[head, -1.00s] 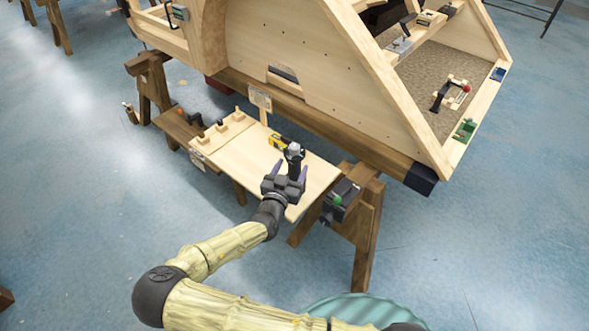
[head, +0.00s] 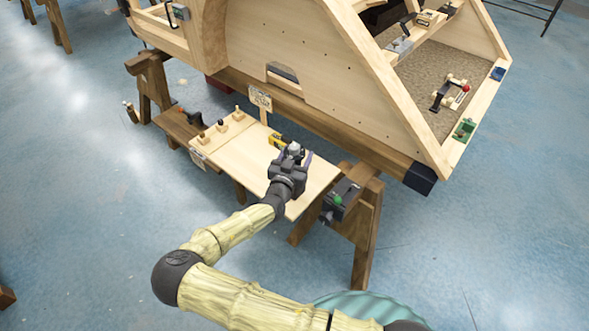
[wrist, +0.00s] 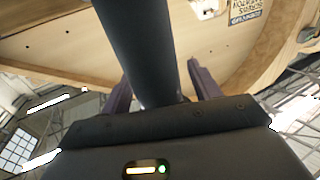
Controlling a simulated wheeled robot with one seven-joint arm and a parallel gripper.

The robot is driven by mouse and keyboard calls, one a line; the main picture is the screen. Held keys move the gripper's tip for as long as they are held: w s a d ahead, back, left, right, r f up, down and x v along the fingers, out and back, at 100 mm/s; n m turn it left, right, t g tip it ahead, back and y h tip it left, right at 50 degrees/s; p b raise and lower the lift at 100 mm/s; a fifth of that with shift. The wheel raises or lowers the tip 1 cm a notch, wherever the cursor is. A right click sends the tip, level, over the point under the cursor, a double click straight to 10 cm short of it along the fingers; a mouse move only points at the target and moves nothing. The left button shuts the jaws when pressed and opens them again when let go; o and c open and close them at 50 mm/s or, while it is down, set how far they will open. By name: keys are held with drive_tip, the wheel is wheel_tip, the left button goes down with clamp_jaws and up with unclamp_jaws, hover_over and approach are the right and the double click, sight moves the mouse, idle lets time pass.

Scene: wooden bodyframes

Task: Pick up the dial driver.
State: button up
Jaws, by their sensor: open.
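The dial driver, as I take it, is a dark upright tool with a grey top (head: 294,149) on the pale work board (head: 238,158). My gripper (head: 293,160) is at the tool and hides most of its lower part in the head view. In the wrist view a thick dark cylinder (wrist: 138,45) stands between the two purple fingers of my gripper (wrist: 162,85). The fingers are apart, one on each side of it. I cannot tell whether either touches it.
A yellow and black item (head: 277,141) lies just behind the tool. Several small pegs (head: 221,126) stand along the board's left side. The large wooden bodyframe (head: 290,50) rises behind. A sawhorse (head: 366,220) with a clamp-like item (head: 340,198) stands at the right.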

drive_tip(key=shift+r, duration=0.1)
drive_tip(key=c, duration=1.2)
